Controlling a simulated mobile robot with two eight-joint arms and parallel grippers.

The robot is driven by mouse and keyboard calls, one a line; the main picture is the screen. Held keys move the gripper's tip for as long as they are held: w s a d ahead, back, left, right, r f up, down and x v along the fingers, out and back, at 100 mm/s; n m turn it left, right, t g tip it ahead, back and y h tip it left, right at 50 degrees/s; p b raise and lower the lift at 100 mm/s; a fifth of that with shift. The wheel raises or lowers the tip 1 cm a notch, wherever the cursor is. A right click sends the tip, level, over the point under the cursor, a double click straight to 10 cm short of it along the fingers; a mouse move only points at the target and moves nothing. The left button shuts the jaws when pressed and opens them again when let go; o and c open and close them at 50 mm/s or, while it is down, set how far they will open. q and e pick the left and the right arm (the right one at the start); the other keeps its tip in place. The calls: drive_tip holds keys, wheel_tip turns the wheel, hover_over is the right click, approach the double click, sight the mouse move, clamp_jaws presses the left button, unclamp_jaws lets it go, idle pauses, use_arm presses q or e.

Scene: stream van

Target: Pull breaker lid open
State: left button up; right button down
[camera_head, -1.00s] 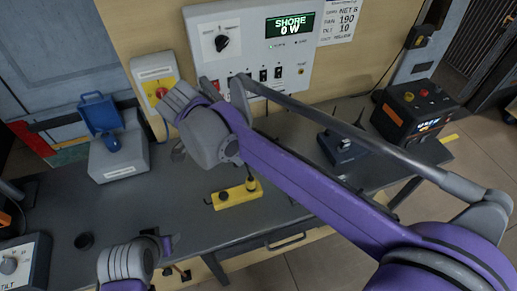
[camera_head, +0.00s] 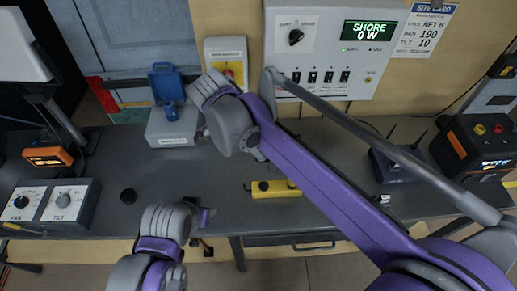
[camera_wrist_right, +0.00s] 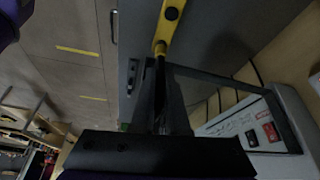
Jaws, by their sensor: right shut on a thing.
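My right arm reaches across the head view from the lower right, its wrist in front of the bench and just below the white breaker panel (camera_head: 330,48). The right gripper's tips are hidden there. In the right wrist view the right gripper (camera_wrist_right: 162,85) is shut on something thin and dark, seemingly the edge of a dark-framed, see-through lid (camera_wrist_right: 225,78).
The grey bench (camera_head: 100,170) holds a yellow tool (camera_head: 275,188), a grey box with a blue lid (camera_head: 172,128), pan and tilt boxes (camera_head: 70,204), and a black power unit (camera_head: 475,145). A yellow isolator plate (camera_head: 226,50) sits left of the panel.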

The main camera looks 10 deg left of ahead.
drive_tip(key=c, duration=0.9)
unclamp_jaws()
drive_tip(key=v, duration=1.1)
drive_tip(key=shift+p, duration=0.3)
drive_tip(key=shift+f, duration=0.1)
